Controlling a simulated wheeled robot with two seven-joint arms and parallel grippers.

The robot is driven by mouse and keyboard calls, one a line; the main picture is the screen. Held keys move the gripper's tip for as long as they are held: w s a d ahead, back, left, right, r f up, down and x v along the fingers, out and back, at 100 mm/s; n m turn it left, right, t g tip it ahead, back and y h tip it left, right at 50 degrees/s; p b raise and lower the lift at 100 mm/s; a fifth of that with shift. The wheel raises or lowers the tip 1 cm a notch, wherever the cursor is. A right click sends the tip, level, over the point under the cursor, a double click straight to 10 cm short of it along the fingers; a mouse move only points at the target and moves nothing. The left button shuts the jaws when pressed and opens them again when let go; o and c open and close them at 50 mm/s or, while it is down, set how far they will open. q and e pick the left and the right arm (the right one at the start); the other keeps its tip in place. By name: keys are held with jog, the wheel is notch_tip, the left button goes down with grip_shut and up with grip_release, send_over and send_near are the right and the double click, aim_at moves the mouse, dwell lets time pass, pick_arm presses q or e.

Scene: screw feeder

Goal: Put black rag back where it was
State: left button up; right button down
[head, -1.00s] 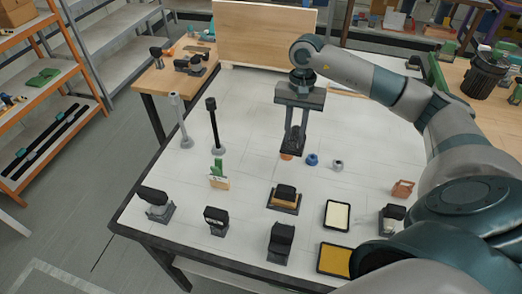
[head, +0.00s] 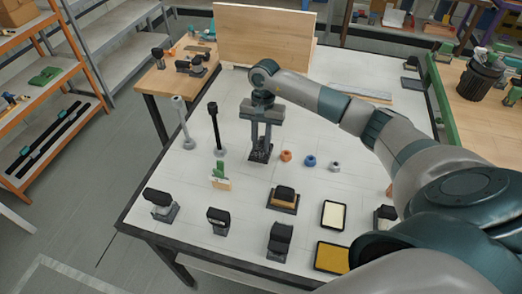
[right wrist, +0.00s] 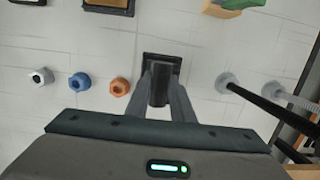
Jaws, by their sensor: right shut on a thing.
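A small black piece (head: 260,155), which I take for the black rag, is between the fingers of my right gripper (head: 260,145). In the right wrist view it shows as a dark square-edged shape (right wrist: 162,62) with a dark upright part between the fingertips (right wrist: 160,92). My right gripper is shut on it, low over the white table (head: 235,110) and to the left of the orange nut (head: 286,156). I cannot tell whether the piece touches the table. My left gripper is not in view.
A blue nut (head: 310,160) and a grey nut (head: 335,166) continue the row to the right. A black post (head: 215,125) and a grey post (head: 182,125) stand to the left. A green-and-wood item (head: 220,178) and several black-topped devices stand nearer. The table behind the gripper is clear.

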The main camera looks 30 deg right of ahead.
aim_at(261, 152)
jog(key=shift+f+p, duration=0.3)
jog(key=shift+p, duration=0.05)
notch_tip(261, 152, down, 3)
jog(key=shift+r+p, duration=0.1)
jog(key=shift+p, duration=0.65)
jog(key=shift+f, duration=0.25)
jog(key=shift+f, duration=0.15)
jog(key=c, duration=1.5)
grip_release()
jog(key=shift+c, duration=0.2)
